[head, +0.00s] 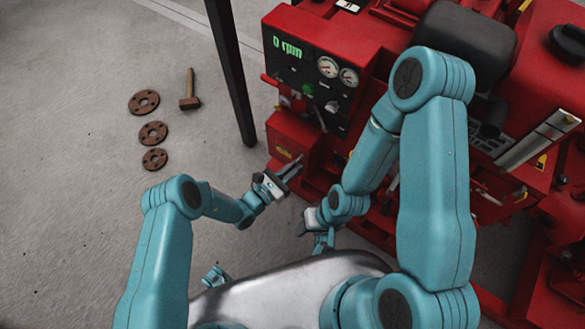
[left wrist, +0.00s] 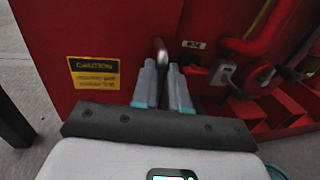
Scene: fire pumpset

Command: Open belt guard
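The belt guard is a red panel with a yellow caution label (left wrist: 95,73) in the left wrist view. In the head view it looks to be the low red box (head: 292,137) under the gauge panel. A small metal handle (left wrist: 160,50) stands out from it. My left gripper (head: 294,165) is at the guard's front. In the left wrist view its fingers (left wrist: 162,75) lie close on either side of the handle, with a narrow gap, and look shut on it. The guard looks closed. My right gripper (head: 322,243) hangs low near my body, its fingers partly hidden.
The red pumpset (head: 380,50) fills the right side, with its gauge panel (head: 310,75) above the guard. A dark post (head: 232,75) stands left of it. Several rusty flanges (head: 153,133) and a hammer (head: 190,92) lie on the floor at left. The floor there is otherwise clear.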

